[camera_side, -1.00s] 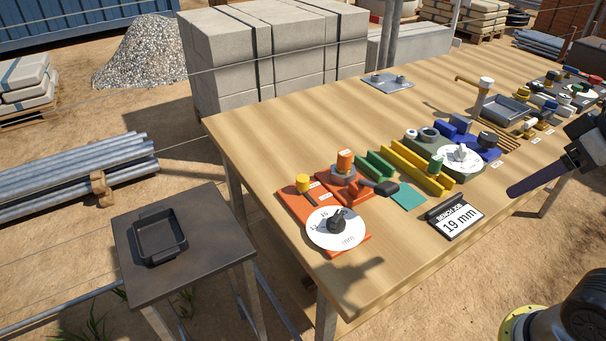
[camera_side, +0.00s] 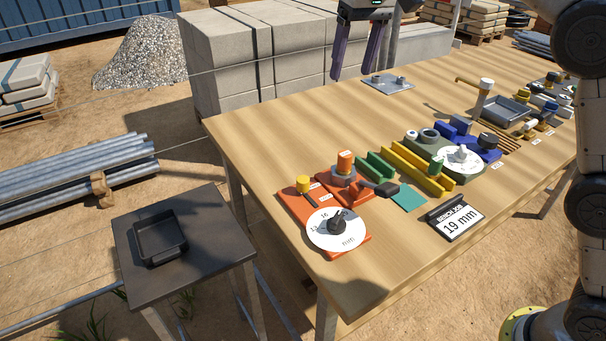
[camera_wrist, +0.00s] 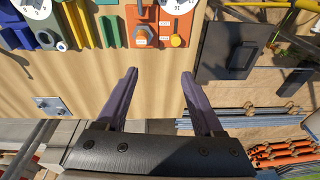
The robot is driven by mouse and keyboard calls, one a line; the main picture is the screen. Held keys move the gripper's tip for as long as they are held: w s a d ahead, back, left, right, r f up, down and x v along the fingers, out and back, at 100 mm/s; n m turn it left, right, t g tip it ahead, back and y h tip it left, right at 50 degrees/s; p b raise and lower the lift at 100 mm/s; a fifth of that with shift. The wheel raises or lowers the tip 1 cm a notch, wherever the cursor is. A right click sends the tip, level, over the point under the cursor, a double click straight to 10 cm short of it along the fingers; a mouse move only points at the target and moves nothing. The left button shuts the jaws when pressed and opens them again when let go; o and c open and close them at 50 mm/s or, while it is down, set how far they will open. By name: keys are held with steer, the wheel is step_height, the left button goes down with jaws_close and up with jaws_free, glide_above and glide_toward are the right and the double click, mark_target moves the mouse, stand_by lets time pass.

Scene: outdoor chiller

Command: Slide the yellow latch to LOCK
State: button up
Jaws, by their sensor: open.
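The yellow latch (camera_side: 303,184) is a small yellow knob beside a dark slot on the orange plate (camera_side: 290,206), at the near left of the bench. It also shows in the wrist view as a yellow knob (camera_wrist: 176,41) at the upper middle. Its labels are too small to read. My gripper (camera_side: 352,76) is open and empty, in the air towards the bench's far side, well apart from the latch. In the wrist view my two purple fingers (camera_wrist: 158,72) are spread, with bare wood and the bench edge between and below them.
On the orange fixture are a white dial (camera_side: 322,233) and an orange-topped hex nut (camera_side: 345,162). Green and yellow rails (camera_side: 408,164), a blue fixture (camera_side: 462,131) and a "19 mm" sign (camera_side: 455,217) stand to the right. The bench's far left is clear. A black tray (camera_side: 160,238) sits on a side table.

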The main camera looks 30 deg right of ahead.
steer(key=w+a+f+g, duration=0.1)
steer(key=w+a+f, duration=0.4)
steer(key=f, duration=0.4)
steer(key=n+g, duration=0.1)
glide_above(303, 179)
step_height(303, 179, down, 5)
step_height(303, 179, down, 13)
steer(key=shift+f, duration=0.15)
jaws_close()
stand_by(0.9)
